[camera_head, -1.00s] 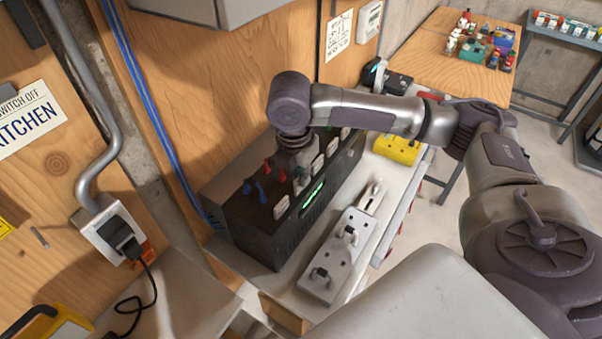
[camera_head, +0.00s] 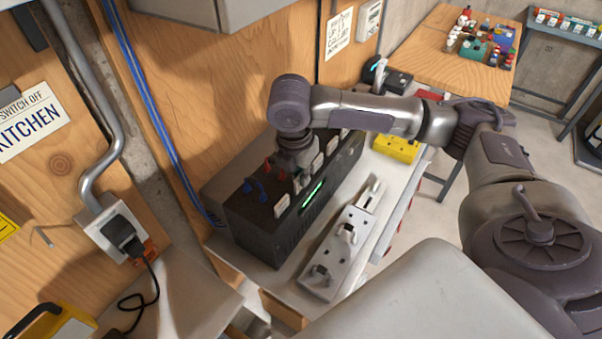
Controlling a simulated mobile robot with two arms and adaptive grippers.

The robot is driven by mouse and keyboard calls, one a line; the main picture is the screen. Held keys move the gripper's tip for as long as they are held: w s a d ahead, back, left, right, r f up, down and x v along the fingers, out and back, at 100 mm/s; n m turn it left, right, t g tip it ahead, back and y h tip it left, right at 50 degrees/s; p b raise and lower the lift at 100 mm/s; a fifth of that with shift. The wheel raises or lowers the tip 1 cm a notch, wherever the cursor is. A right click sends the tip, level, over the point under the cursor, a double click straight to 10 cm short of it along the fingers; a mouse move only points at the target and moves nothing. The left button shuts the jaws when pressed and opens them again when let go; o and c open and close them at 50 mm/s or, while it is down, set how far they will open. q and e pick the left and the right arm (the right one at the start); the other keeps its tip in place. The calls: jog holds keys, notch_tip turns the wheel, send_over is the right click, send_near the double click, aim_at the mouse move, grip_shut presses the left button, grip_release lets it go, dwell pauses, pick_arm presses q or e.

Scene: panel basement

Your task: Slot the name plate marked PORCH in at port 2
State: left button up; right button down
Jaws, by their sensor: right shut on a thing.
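A dark box (camera_head: 275,229) with a lit green strip on its front stands on the bench against the wooden wall. Several white plates (camera_head: 282,205) stand upright in a row along its top front edge. Red and blue loops (camera_head: 257,188) stick up behind them. My right gripper (camera_head: 298,178) points down over the box top among the plates, shut on a white plate that my wrist mostly hides. I cannot read the plates' lettering or the port numbers, so I cannot tell which is PORCH or port 2. My left gripper is not in view.
A yellow block (camera_head: 397,147) lies farther back. A wall socket with a black plug (camera_head: 122,233) is at left. A wooden table (camera_head: 455,62) stands behind.

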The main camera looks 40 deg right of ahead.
jog(key=shift+f, duration=0.55)
dwell(0.9)
jog(key=c, duration=0.8)
grip_release()
jog(key=shift+r, duration=0.15)
jog(key=shift+r, duration=3.65)
